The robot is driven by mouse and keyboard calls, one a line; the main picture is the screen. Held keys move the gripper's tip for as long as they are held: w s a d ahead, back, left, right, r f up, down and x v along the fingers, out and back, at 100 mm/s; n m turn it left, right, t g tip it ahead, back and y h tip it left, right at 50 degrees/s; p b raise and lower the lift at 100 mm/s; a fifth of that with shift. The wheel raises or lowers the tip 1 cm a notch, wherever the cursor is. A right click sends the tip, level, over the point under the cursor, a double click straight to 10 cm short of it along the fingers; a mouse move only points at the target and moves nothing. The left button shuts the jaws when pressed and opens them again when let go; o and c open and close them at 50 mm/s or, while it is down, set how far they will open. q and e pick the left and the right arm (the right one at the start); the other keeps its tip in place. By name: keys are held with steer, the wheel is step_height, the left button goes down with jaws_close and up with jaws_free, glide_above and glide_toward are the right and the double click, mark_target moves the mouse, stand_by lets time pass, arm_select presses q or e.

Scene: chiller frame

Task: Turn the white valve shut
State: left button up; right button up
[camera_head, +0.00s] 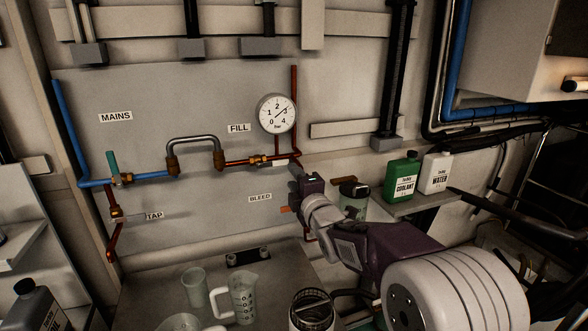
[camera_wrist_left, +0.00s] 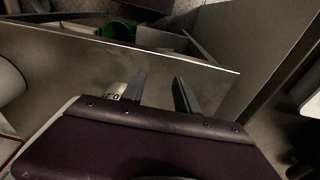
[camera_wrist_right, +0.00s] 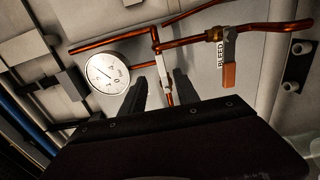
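The white valve lever (camera_wrist_right: 167,62) shows in the right wrist view as a pale upright bar on the copper pipe, right of the pressure gauge. In the head view its place on the pipe, below the gauge, shows only as a small pale piece (camera_head: 296,163) just above my right gripper. My right gripper (camera_wrist_right: 158,84) is open, its two dark fingers apart and pointing at the lever. I cannot tell whether the fingers touch it. My left gripper (camera_wrist_left: 160,88) is open and empty in its wrist view, and is out of the head view.
The round gauge (camera_head: 277,113) sits close above my right gripper. An orange BLEED handle (camera_wrist_right: 229,76) is beside the lever. A teal MAINS lever (camera_head: 112,162) is at left. Jugs (camera_head: 243,298) stand on the bench below; green and white bottles (camera_head: 401,177) stand at right.

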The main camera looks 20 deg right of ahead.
mark_target(282, 163)
steer(key=w, duration=0.2)
steer(key=w+p, duration=0.1)
steer(key=w, duration=0.2)
steer(key=w+p, duration=0.1)
steer(key=w, duration=0.2)
steer(key=shift+w+a, duration=0.25)
jaws_close()
stand_by(1.0)
